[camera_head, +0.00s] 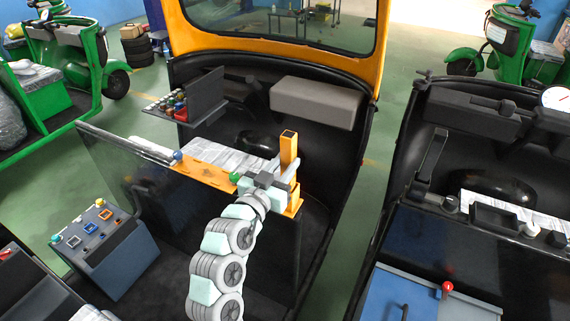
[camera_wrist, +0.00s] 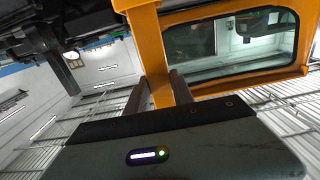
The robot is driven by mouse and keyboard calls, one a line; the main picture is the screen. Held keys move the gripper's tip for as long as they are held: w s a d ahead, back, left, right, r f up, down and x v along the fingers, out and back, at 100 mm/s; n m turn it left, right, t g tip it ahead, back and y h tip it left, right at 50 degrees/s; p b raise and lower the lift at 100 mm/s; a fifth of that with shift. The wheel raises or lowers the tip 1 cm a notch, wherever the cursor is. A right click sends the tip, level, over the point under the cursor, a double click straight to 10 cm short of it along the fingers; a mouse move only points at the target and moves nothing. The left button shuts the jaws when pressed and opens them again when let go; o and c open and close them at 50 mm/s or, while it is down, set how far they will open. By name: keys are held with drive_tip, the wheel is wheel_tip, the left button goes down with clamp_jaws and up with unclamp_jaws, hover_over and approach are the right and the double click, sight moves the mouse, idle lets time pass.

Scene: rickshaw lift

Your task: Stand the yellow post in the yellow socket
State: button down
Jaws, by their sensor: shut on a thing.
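The yellow post (camera_head: 289,148) stands nearly upright in my gripper (camera_head: 275,182), above the right end of the orange-topped panel in the head view. My gripper is shut on it. In the wrist view the post (camera_wrist: 158,85) runs between my two dark fingers (camera_wrist: 158,92). Its lower end is hidden behind the gripper in the head view, so I cannot tell whether it touches the panel top. The yellow socket (camera_head: 105,214) looks like a square ring on the top of the blue-grey box (camera_head: 122,262) at the lower left, well away from the post.
Blue (camera_head: 89,228) and white (camera_head: 74,241) square sockets share the box top. A green ball (camera_head: 235,177) and a blue ball (camera_head: 178,155) stand along the orange-topped panel (camera_head: 207,174). A rack of small items (camera_head: 172,105) stands behind.

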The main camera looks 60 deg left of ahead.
idle(0.3)
drive_tip(key=c, duration=1)
unclamp_jaws()
drive_tip(key=p+v, duration=0.1)
drive_tip(key=v, duration=0.9)
drive_tip(key=shift+s+d, duration=0.25)
drive_tip(key=shift+d, duration=0.05)
